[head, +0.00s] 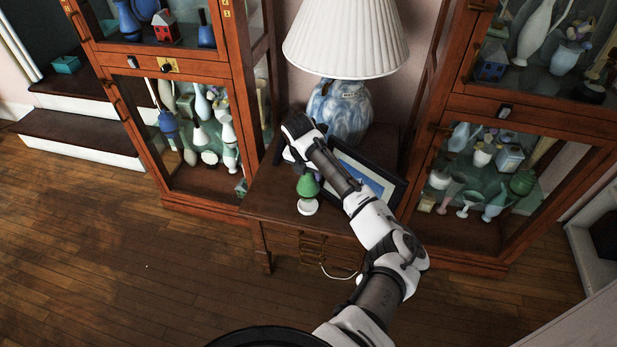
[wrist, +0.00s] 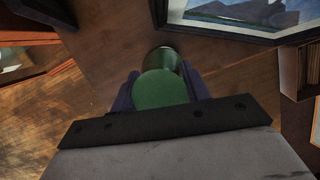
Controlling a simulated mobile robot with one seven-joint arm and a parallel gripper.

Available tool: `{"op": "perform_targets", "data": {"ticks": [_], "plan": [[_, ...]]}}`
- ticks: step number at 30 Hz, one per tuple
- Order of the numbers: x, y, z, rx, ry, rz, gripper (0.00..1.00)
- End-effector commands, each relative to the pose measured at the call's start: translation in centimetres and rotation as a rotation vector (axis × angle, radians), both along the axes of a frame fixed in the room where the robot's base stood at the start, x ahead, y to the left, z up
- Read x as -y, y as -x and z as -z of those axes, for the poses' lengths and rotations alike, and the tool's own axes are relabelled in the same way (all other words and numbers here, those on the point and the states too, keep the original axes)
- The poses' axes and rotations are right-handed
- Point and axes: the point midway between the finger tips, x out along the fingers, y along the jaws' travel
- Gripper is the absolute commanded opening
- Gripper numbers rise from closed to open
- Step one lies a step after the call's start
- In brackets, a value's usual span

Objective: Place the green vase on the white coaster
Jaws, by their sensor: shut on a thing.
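The green vase (head: 307,184) shows in the head view below the end of my arm, near the front of the small wooden cabinet. The white coaster (head: 307,207) shows directly below the vase in that view. I cannot tell whether the vase touches it. In the wrist view, the green vase (wrist: 160,89) sits between the dark fingers of my gripper (wrist: 157,84), which is shut on it. The coaster cannot be made out in the wrist view. My arm hides part of the gripper in the head view.
A blue marbled lamp (head: 341,110) with a pleated shade stands behind my arm on the wooden cabinet (head: 272,207). Glass display cabinets flank both sides. The floor in front is clear.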

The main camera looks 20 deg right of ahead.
Motion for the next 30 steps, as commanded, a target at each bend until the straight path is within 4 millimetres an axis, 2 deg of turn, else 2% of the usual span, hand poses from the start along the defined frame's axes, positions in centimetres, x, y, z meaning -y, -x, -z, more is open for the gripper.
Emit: {"op": "perform_targets", "data": {"ticks": [6,19,20,21,24,30], "plan": [[0.0,0.1,3.0,-0.002,-0.001,0.001,0.14],[0.0,0.0,3.8,-0.001,-0.001,0.0,0.14],[0.0,0.0,3.8,-0.001,0.0,0.0,0.5],[0.0,0.0,3.7,-0.001,0.0,0.0,0.55],[0.0,0.0,3.7,-0.001,0.0,0.0,0.68],[0.0,0.0,3.7,-0.001,0.0,0.0,0.68]]}}
